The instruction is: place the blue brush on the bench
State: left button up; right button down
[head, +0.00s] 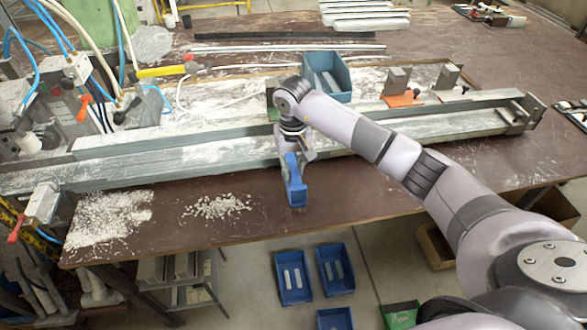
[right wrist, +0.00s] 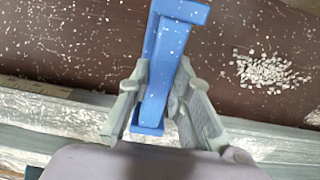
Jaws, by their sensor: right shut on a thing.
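The blue brush (head: 294,184) is upright or nearly so in the head view, over the front strip of the brown bench (head: 340,189). My right gripper (head: 295,157) is shut on its upper part. In the right wrist view the brush (right wrist: 163,65) lies between the two grey fingers of the gripper (right wrist: 160,85), with white specks on its blue body. Its lower end is at or close above the bench top; I cannot tell whether it touches. My left gripper is not in view.
A long grey metal profile (head: 210,160) runs across the bench behind the brush. White chips (head: 217,206) lie to its left. A blue bin (head: 327,75) stands behind my arm. Blue bins (head: 292,274) sit below the front edge. The bench front right of the brush is clear.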

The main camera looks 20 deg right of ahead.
jog(key=shift+f, duration=0.75)
jog(key=c, duration=1.5)
grip_release()
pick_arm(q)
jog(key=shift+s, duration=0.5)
pick_arm(e)
jog(key=shift+o, duration=0.2)
jog(key=shift+r, duration=0.2)
notch_tip(320, 180, up, 10)
jog(key=b, duration=0.4)
jog(key=shift+r, duration=0.25)
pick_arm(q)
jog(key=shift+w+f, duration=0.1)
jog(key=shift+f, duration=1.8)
pick_arm(e)
jog(key=shift+r, duration=0.7)
